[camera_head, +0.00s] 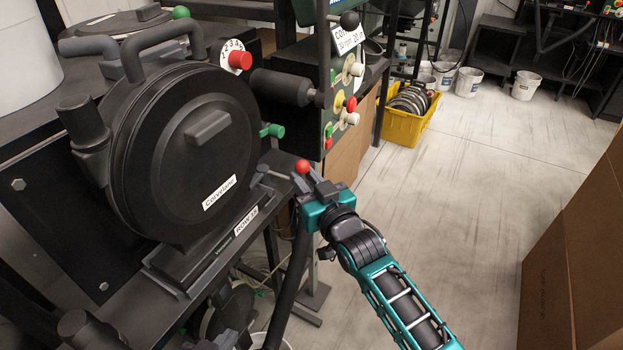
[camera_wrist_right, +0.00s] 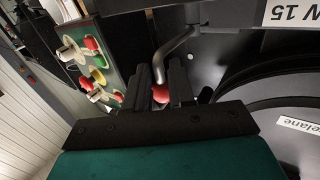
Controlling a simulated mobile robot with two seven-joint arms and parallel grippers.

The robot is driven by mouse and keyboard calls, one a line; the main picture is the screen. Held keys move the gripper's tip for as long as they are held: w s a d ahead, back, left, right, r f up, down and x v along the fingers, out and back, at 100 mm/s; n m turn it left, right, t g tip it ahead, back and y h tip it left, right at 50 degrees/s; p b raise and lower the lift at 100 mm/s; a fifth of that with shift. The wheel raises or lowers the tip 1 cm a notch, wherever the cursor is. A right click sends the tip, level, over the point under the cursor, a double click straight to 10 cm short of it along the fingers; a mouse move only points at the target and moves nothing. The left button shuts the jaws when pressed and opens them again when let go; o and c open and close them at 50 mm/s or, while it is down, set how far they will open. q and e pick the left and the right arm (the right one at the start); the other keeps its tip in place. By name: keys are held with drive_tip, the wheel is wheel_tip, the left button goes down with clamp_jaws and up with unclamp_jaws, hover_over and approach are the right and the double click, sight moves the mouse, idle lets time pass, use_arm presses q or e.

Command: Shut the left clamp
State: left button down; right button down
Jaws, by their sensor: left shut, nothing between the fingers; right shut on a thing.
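A round black seed meter (camera_head: 195,150) with a white name label faces me in the head view. A bent grey rod (camera_wrist_right: 178,45) ending in a red knob (camera_wrist_right: 160,93) shows in the right wrist view; the knob also shows in the head view (camera_head: 302,166), low and right of the meter. My right gripper (camera_head: 306,182) is shut on this red knob, and its fingers (camera_wrist_right: 160,88) stand either side of it. I cannot tell for certain whether this rod is the left clamp. My left gripper is not in view.
A green knob (camera_head: 272,130) sticks out at the meter's right. A panel with coloured knobs (camera_head: 345,95) stands close behind my right gripper. A ROW 15 label (camera_head: 247,222) is on the frame below.

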drive_tip(key=shift+s+a+r+y, duration=0.3)
drive_tip(key=shift+s+a+r, duration=0.05)
drive_tip(key=shift+a+r, duration=0.45)
drive_tip(key=c, duration=1.4)
unclamp_jaws()
drive_tip(key=shift+o, duration=1.4)
drive_tip(key=shift+a+f, duration=0.1)
drive_tip(key=shift+a, duration=0.15)
drive_tip(key=f+v, duration=0.1)
drive_tip(key=v, duration=1.2)
drive_tip(key=shift+d+p, duration=0.3)
drive_tip(key=shift+p, duration=0.1)
drive_tip(key=shift+w, duration=0.1)
